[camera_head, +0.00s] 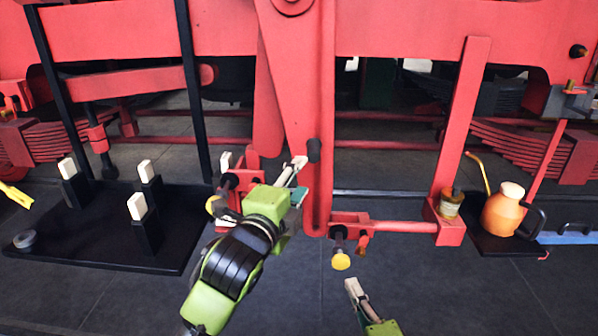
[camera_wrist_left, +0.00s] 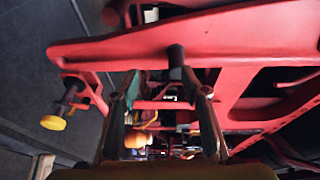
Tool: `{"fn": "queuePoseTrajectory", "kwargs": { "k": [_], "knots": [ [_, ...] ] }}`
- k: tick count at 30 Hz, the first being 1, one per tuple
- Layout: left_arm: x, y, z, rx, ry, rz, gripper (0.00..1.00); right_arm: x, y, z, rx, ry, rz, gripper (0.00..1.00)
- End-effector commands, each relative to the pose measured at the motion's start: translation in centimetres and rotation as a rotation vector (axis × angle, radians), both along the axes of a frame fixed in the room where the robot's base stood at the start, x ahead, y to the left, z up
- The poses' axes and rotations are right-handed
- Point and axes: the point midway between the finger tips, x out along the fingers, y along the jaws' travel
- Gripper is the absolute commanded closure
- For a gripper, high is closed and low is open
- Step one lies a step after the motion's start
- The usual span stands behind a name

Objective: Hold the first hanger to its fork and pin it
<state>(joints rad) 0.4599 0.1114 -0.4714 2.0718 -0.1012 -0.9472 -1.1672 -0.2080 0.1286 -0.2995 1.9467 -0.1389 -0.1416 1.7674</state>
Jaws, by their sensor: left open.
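My left gripper (camera_head: 302,166) is open at the red upright hanging bar in the middle. A dark round pin (camera_head: 314,150) sticks out of the bar beside the fingertips; in the left wrist view the pin (camera_wrist_left: 176,62) stands between the two spread fingers, with no clear contact. A red fork-like bracket (camera_head: 350,222) is low to the right, with a dark yellow-ended pin (camera_head: 340,258) at it. Another red bracket (camera_head: 243,180) is partly hidden behind my left gripper. My right gripper (camera_head: 356,292) shows only its tip at the bottom edge; its opening is unclear.
A black tray (camera_head: 120,255) at left carries several dark blocks with cream tops and a grey disc (camera_head: 25,239). At right, an orange oil can (camera_head: 502,212) and a small jar (camera_head: 450,204) stand beside the red post (camera_head: 465,120). The floor below is clear.

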Motion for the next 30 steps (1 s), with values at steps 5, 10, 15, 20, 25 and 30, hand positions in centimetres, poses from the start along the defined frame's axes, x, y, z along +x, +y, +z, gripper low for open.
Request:
{"fn": "queuePoseTrajectory", "kwargs": {
  "k": [5, 10, 15, 20, 25, 30],
  "knots": [
    [-0.9, -0.3, 2.5, 0.030, -0.051, -0.010, 0.58, 0.0, 0.0, 0.0, 0.000, 0.000, 0.000, 1.00],
    [0.0, -0.6, 2.6, 0.033, -0.054, -0.010, 0.58, 0.0, 0.0, 0.0, 0.000, 0.000, 0.000, 1.00],
    [1.8, -1.2, 2.6, 0.031, -0.053, -0.010, 0.58, 0.0, 0.0, 0.0, 0.000, 0.000, 0.000, 1.00],
    [3.6, -1.8, 2.6, 0.031, -0.053, -0.010, 0.58, 0.0, 0.0, 0.0, 0.000, 0.000, 0.000, 1.00],
    [5.5, -2.3, 2.6, 0.030, -0.052, -0.009, 0.58, 0.0, 0.0, 0.0, 0.000, 0.000, 0.000, 1.00],
    [6.9, -2.7, 2.6, 0.031, -0.052, -0.009, 0.58, 0.0, 0.0, 0.0, 0.000, 0.000, 0.000, 1.00]
  ]
}}
